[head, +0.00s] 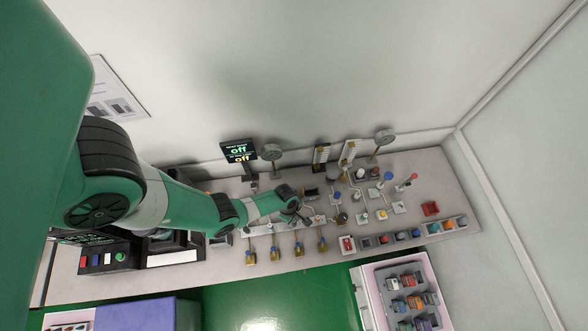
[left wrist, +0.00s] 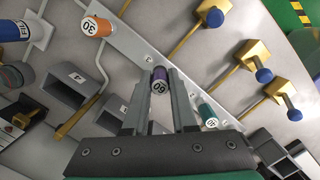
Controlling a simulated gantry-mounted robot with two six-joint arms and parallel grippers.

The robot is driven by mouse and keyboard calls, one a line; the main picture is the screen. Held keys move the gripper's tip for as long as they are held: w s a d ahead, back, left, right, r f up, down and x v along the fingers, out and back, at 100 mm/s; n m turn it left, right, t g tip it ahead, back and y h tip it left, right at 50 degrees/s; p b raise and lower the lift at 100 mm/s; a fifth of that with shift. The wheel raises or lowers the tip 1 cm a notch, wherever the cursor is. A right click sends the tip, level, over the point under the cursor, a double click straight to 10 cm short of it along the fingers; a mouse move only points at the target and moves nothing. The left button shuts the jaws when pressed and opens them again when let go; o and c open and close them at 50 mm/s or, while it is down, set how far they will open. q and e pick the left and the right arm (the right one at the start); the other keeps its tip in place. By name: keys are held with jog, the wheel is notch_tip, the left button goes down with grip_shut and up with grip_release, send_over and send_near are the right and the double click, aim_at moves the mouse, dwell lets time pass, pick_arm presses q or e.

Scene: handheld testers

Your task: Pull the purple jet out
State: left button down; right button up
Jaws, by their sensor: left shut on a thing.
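The purple jet (left wrist: 160,74) is a small cylinder with a white numbered end, seen in the left wrist view over a pale metal bar (left wrist: 122,48). My left gripper (left wrist: 160,84) is shut on it, with one finger on each side. I cannot tell whether the jet's far end is still seated in the bar. In the head view my left gripper (head: 304,214) is at the bar on the bench, and the jet is too small to make out there. My right gripper is in neither view.
An orange jet (left wrist: 97,27) marked 30 and a green jet (left wrist: 208,114) stand on the bar on either side. Brass valves with blue ends (left wrist: 213,17) lie beyond it. Dark open bins (left wrist: 268,150) are at lower right. The bench (head: 150,281) is crowded with fittings.

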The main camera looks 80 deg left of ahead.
pick_arm(q)
jog(key=shift+r+p, duration=1.55)
jog(key=shift+r, duration=0.25)
